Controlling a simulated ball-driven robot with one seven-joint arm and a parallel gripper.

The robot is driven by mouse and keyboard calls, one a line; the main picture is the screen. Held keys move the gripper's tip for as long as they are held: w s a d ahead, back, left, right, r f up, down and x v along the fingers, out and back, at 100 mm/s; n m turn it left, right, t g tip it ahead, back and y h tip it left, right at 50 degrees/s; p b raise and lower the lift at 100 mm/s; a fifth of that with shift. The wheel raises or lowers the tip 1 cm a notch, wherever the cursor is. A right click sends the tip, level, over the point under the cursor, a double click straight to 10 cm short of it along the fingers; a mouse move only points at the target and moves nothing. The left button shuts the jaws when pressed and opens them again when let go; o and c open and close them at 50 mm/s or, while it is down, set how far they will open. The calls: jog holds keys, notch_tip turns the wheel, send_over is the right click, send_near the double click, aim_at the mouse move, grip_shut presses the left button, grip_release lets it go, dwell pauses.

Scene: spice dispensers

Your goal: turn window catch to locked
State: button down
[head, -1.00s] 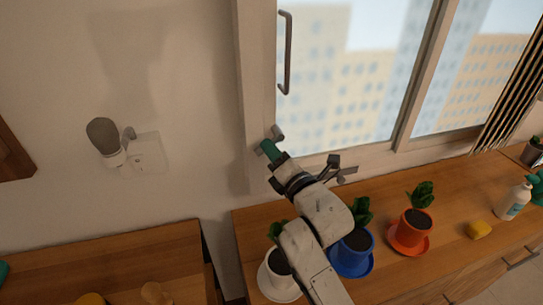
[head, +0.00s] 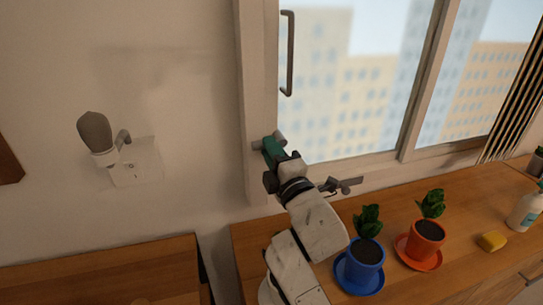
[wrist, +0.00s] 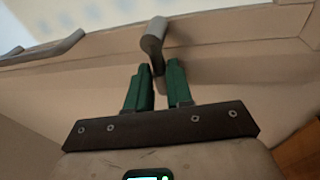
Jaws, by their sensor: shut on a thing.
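The window catch (head: 281,137) is a small grey lever on the left post of the window frame, partly hidden by my gripper. In the wrist view the catch (wrist: 154,38) has a rounded end, and its narrower part runs down between my green fingertips. My gripper (head: 270,149) is at the frame, shut on the catch. In the wrist view my gripper (wrist: 160,74) has a finger on each side of the narrow part. Most of the catch's base is hidden, and I cannot tell its locked direction.
A vertical pull handle (head: 290,52) is on the window above. A metal stay (head: 340,185) lies low on the frame, right of my wrist. Blue (head: 365,252) and orange (head: 427,230) plant pots stand on the wooden counter near my arm. A wall lamp (head: 97,138) is left.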

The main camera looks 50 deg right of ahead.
jog(key=shift+r, duration=0.1)
dwell(0.3)
jog(key=c, duration=1)
grip_release()
jog(key=shift+c, duration=0.2)
jog(key=b+v, duration=0.2)
jog(key=v, duration=0.9)
jog(key=shift+b, duration=0.35)
jog(key=shift+w, duration=0.1)
